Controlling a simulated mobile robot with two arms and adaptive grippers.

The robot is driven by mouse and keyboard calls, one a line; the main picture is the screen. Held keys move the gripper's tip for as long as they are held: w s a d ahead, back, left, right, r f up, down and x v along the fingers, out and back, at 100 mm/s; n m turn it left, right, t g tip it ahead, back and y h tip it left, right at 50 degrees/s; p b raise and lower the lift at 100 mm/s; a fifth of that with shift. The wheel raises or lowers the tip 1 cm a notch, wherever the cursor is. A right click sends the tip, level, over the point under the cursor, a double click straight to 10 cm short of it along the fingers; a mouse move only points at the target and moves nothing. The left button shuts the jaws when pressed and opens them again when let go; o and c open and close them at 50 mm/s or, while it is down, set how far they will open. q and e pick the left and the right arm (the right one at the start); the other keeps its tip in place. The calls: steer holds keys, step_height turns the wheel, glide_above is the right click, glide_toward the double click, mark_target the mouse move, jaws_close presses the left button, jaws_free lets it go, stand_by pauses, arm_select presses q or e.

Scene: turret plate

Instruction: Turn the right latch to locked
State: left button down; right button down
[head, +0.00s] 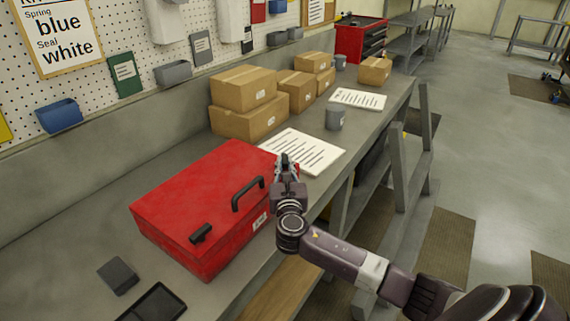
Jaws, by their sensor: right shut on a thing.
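A red case (185,195) lies on the workbench, its lid closed. A black handle (248,193) stands at the middle of its front edge. The left latch (200,233) is a black knob near the lid's front left corner. My right gripper (284,163) is at the front right corner of the case and is shut on the right latch. The gripper hides that latch, so its angle cannot be seen. My left gripper is not in view.
The grey workbench (80,222) has a paper sheet (312,152) right behind the gripper. A grey cup (334,117) and cardboard boxes (247,120) stand farther back. A small dark block (117,275) and a black tray (155,303) lie at the near left.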

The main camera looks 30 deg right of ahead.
steer(key=c, duration=1.9)
jaws_free()
steer(key=shift+c, duration=0.2)
steer(key=v, duration=1.2)
steer(key=shift+w, duration=0.1)
